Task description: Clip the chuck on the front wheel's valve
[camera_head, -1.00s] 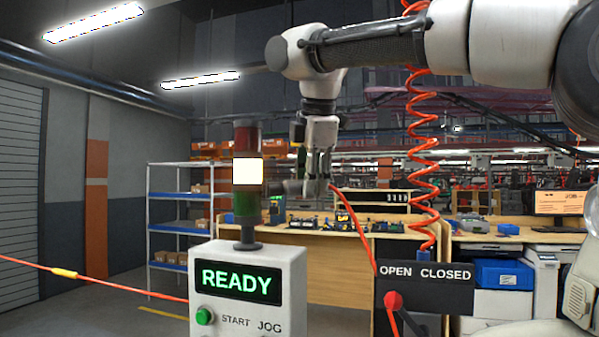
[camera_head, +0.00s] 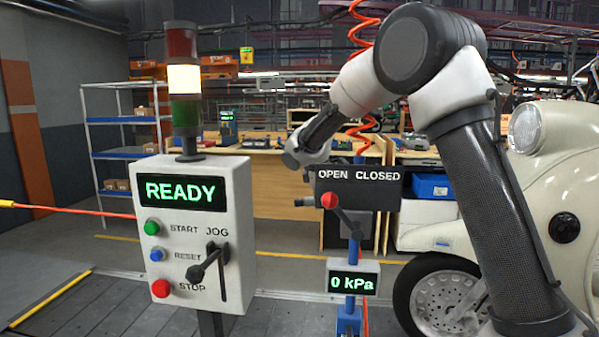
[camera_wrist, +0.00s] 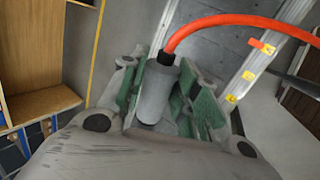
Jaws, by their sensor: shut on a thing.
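The grey cylindrical chuck (camera_wrist: 154,97) stands between the green-padded fingers of my gripper (camera_wrist: 168,90) in the wrist view. My gripper is shut on it, and an orange hose (camera_wrist: 220,22) runs from its dark collar. The front wheel (camera_head: 432,308) of the cream scooter (camera_head: 568,180) shows at the lower right, partly behind my arm. I cannot make out the valve. The chuck is not seen touching the wheel.
A control box (camera_head: 193,228) reading READY stands at left. A post carries the OPEN CLOSED sign (camera_head: 357,188), a red-knobbed lever (camera_head: 330,201) and a 0 kPa display (camera_head: 353,282). Workbenches (camera_head: 285,185) and a shelf (camera_head: 122,150) stand behind. Slatted conveyor (camera_head: 110,305) lies at front left.

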